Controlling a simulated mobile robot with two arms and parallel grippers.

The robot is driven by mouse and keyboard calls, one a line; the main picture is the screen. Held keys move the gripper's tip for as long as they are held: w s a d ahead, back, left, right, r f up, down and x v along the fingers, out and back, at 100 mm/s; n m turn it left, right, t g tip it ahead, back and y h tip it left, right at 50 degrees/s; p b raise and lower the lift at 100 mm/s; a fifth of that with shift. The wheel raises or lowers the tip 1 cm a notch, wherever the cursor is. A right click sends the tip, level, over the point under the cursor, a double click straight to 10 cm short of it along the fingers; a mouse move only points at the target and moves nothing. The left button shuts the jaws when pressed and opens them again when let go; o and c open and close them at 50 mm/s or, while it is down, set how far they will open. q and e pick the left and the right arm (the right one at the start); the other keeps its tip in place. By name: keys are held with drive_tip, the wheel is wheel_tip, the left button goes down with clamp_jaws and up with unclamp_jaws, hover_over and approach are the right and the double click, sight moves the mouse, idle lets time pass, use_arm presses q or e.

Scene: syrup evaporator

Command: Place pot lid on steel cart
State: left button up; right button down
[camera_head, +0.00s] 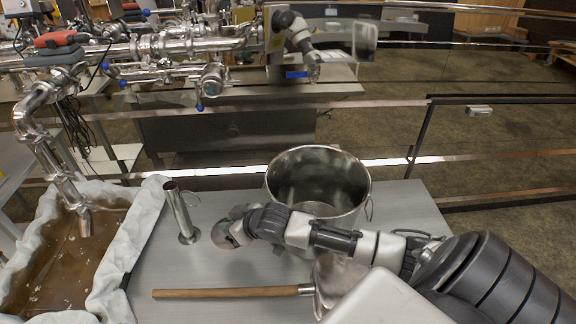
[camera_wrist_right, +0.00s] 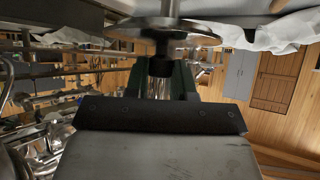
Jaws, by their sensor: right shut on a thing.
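The pot lid (camera_head: 222,236) is a small steel disc with a dark knob, held above the grey steel cart top (camera_head: 190,265). It also shows in the right wrist view (camera_wrist_right: 190,33) at the top, close to the fingers. My right gripper (camera_head: 240,224) is shut on the lid's knob, left of the pot. In the right wrist view its fingers (camera_wrist_right: 170,80) stand on both sides of the knob. The lid looks tilted in the head view; its height over the cart is hard to tell. My left gripper is not in view.
An open steel pot (camera_head: 318,180) stands at the back of the cart. A steel cylinder (camera_head: 181,215) stands left of the lid. A wooden-handled tool (camera_head: 230,292) lies in front. A cloth-lined syrup basin (camera_head: 65,255) is at left, and railings run behind.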

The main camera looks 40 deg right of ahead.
drive_tip(key=shift+w+d+f, duration=0.1)
drive_tip(key=shift+d+f, duration=0.1)
wheel_tip(320, 180, down, 9)
drive_tip(key=shift+f, duration=0.2)
drive_tip(key=shift+f+b, duration=0.2)
drive_tip(key=shift+b, duration=0.15)
drive_tip(key=c, duration=0.9)
unclamp_jaws()
drive_tip(key=shift+c, duration=0.2)
drive_tip(key=shift+r, duration=0.1)
